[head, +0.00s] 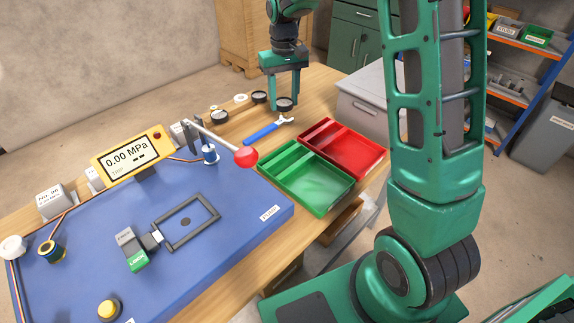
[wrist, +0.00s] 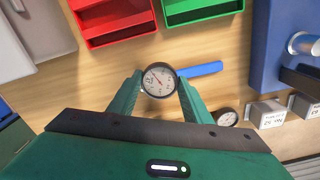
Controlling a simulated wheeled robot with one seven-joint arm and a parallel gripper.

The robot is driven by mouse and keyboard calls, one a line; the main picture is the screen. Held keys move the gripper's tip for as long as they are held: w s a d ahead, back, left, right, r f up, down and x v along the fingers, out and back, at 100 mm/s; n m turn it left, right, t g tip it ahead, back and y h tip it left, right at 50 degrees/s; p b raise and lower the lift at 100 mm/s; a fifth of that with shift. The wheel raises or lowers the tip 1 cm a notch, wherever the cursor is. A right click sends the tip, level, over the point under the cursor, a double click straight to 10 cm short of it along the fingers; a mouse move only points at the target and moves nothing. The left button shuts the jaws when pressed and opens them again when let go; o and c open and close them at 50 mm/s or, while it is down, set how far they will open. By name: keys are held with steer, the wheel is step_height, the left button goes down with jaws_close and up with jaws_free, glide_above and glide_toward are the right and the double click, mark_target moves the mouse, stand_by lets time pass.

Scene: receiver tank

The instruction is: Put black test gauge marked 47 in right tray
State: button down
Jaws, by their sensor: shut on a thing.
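A round black-rimmed gauge (head: 284,104) with a white dial is between the fingers of my gripper (head: 285,99), at the far part of the wooden bench. In the wrist view the gauge (wrist: 159,79) faces the camera, held between the two green fingertips (wrist: 159,84). The number on it is too small to read. I cannot tell whether it is clear of the bench. The red tray (head: 372,163) is on the right in the head view, beside the green tray (head: 318,211). Both look empty. In the wrist view the red tray (wrist: 120,27) is at upper left.
Two more black gauges (head: 259,97) (head: 219,117) lie on the bench left of my gripper. A blue-handled tool (head: 262,134) lies between the gripper and the green tray. A blue panel (head: 215,235) with a red-knobbed lever (head: 245,156) fills the near bench. A grey box (head: 362,108) stands behind the red tray.

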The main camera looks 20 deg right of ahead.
steer(key=s+a+r+n, duration=0.3)
steer(key=s+n, duration=0.4)
steer(key=n, duration=1.5)
glide_toward(289, 150)
steer(key=s+a+r, duration=0.2)
steer(key=s+r, duration=0.1)
steer(key=s, duration=0.1)
steer(key=f, duration=0.9)
steer(key=shift+w+d+f, duration=0.1)
steer(key=shift+w+d, duration=0.05)
steer(key=shift+d, duration=0.05)
steer(key=c, duration=0.9)
jaws_free()
steer(key=shift+c, duration=0.2)
